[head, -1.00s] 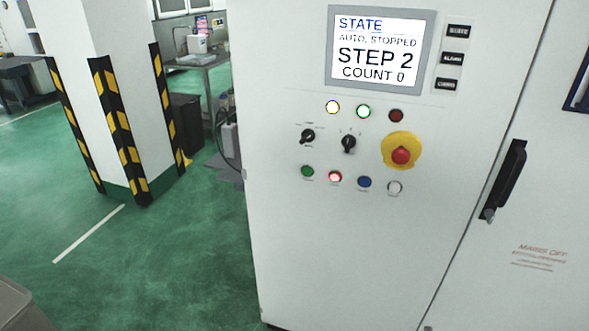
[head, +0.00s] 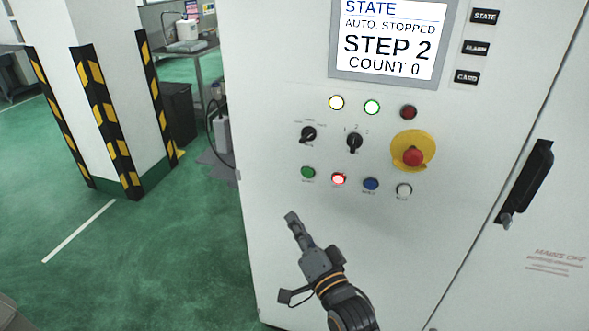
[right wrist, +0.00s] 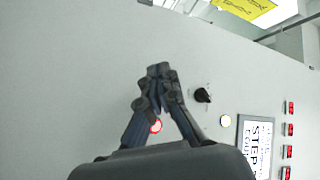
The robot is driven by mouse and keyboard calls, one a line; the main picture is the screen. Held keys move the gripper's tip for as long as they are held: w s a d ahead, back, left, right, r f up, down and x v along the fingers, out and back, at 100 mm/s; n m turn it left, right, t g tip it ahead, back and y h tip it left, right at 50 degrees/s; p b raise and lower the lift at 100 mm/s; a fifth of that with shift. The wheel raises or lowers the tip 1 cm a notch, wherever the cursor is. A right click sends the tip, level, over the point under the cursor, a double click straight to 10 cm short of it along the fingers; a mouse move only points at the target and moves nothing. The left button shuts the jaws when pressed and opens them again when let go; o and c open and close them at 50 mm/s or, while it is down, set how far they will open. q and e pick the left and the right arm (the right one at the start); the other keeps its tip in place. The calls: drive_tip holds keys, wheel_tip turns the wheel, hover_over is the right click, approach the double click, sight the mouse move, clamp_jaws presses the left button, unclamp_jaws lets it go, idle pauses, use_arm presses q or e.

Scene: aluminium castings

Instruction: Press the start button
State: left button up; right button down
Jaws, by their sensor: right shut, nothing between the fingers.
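The control panel (head: 270,130) is on a white cabinet. Its lower button row has a green button (head: 308,173), a lit red button (head: 339,179), a blue one (head: 371,185) and a white one (head: 404,190). The labels under them are too small to read; the green one looks like the start button. My right gripper (head: 291,216) is shut and empty, below and slightly left of the green button. In the right wrist view its closed fingertips (right wrist: 158,70) point at the panel; the lit red button (right wrist: 155,126) shows between the fingers, and I cannot make out the green button there.
The screen (head: 390,40) reads auto, stopped, step 2, count 0. A red emergency stop on a yellow plate (head: 428,141), two black rotary switches (head: 354,142) and a black door handle (head: 527,180) stick out. A striped pillar (head: 110,110) stands left; green floor between is free.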

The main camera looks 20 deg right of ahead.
sight(308, 173)
drive_tip(key=shift+a+r+t+y, duration=0.1)
drive_tip(key=shift+r+t+y, duration=0.1)
drive_tip(key=shift+r, duration=0.75)
drive_tip(key=shift+a+r+t+y, duration=0.1)
drive_tip(key=shift+r+t, duration=0.1)
drive_tip(key=shift+r, duration=0.7)
drive_tip(key=shift+w+d+b, duration=0.35)
drive_tip(key=shift+w+d, duration=0.45)
drive_tip(key=shift+w, duration=0.45)
drive_tip(key=shift+w+d+b, duration=0.35)
drive_tip(key=shift+w+d, duration=0.5)
drive_tip(key=shift+w, duration=0.35)
drive_tip(key=shift+w+d+b, duration=0.35)
drive_tip(key=shift+w+d, duration=0.45)
drive_tip(key=shift+w, duration=0.45)
drive_tip(key=shift+w+d, duration=0.2)
drive_tip(key=shift+w, duration=0.15)
